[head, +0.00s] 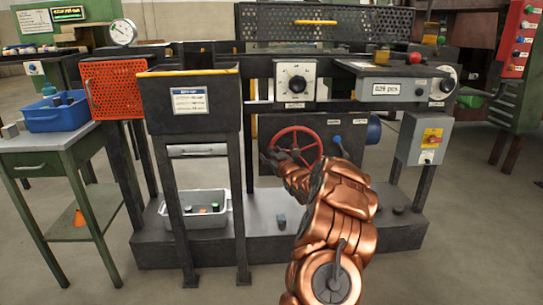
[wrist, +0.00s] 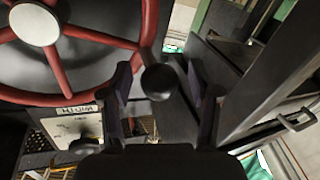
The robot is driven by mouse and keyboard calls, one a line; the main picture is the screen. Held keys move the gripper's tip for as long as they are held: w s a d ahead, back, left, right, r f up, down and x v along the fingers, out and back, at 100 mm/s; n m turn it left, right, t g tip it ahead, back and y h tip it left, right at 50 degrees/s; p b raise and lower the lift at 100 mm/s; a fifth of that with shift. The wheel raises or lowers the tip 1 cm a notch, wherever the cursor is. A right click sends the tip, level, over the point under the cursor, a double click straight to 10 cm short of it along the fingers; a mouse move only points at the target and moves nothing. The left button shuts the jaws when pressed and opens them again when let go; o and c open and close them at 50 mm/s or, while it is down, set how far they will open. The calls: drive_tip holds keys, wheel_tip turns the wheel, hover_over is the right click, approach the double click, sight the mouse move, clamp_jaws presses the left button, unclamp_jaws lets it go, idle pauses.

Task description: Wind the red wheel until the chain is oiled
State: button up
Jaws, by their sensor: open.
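The red wheel (head: 297,151) stands upright on a dark panel at the middle of the machine in the head view. In the wrist view its red rim (wrist: 148,25) and spokes fill the upper left around a pale hub. A round dark knob (wrist: 158,82) sits at the rim, between the two fingers of my gripper (wrist: 164,92). The fingers are open, with a visible gap on each side of the knob. In the head view my gripper (head: 271,158) is at the wheel's lower left, and my arm hides part of the wheel. I cannot make out the chain.
A blue lever (head: 337,139) and a blue motor-like part (head: 374,131) are right of the wheel. A dark hopper on legs (head: 190,104) stands left of it. A grey bin (head: 205,222) is on the machine's base. Open floor lies in front.

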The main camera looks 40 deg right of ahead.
clamp_jaws()
idle(0.3)
drive_tip(key=shift+a+r, duration=0.1)
